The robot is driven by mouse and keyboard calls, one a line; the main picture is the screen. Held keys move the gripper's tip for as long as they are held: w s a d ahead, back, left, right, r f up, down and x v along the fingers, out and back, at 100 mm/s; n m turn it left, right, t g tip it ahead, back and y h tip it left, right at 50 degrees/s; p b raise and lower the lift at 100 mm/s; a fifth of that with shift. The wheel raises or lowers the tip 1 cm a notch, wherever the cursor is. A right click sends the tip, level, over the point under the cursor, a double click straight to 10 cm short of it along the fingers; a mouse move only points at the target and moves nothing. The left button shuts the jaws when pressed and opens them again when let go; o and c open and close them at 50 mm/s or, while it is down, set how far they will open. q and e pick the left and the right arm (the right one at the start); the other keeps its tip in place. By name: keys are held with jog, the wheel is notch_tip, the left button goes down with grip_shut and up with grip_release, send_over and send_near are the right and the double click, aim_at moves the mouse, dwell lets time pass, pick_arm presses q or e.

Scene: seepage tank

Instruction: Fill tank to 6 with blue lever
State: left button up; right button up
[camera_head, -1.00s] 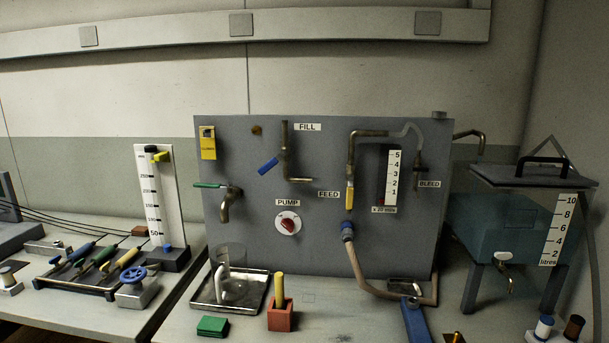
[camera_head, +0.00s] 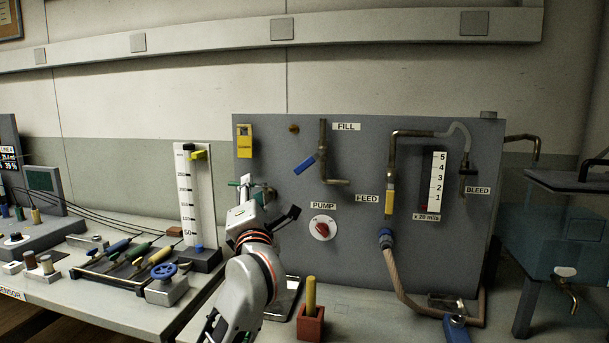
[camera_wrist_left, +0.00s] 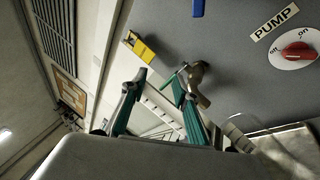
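The blue lever (camera_head: 304,165) slants down to the left of the fill pipe on the grey panel, under the FILL label (camera_head: 346,126). A blue bar end at the top of the left wrist view (camera_wrist_left: 198,8) looks like the same lever. The translucent teal tank (camera_head: 545,235) stands at the right, cut by the frame edge; its litre scale is out of view. My left gripper (camera_head: 269,198) is open and empty, left of and below the blue lever. Its fingers are close to the green-handled tap (camera_wrist_left: 196,80); contact cannot be told. My right gripper is not in view.
The red pump knob (camera_head: 322,229) is on the panel, with a yellow tag (camera_head: 244,140) at upper left. A red block with a yellow stick (camera_head: 311,322) stands in front. A tool rack (camera_head: 100,275) and a white gauge (camera_head: 186,200) are left of my arm.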

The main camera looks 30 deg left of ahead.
aim_at(301, 168)
pick_arm(q)
jog(key=w+d+r+m+t+h+b, duration=0.1)
jog(key=w+d+r+h, duration=0.1)
jog(key=w+d+h, duration=0.15)
jog(key=w+d+r+m+h, duration=0.1)
jog(key=w+d+r+h, duration=0.1)
jog(key=d+h, duration=0.25)
jog(key=x, duration=0.3)
jog(key=b+x, duration=0.1)
jog(key=x, duration=0.1)
jog(key=shift+w+a+f, duration=0.15)
jog(key=shift+w+f, duration=0.05)
jog(key=shift+f, duration=0.1)
jog(key=shift+w+a+r+h, duration=0.1)
jog(key=shift+w+h, duration=0.2)
jog(key=shift+w, duration=0.35)
grip_shut()
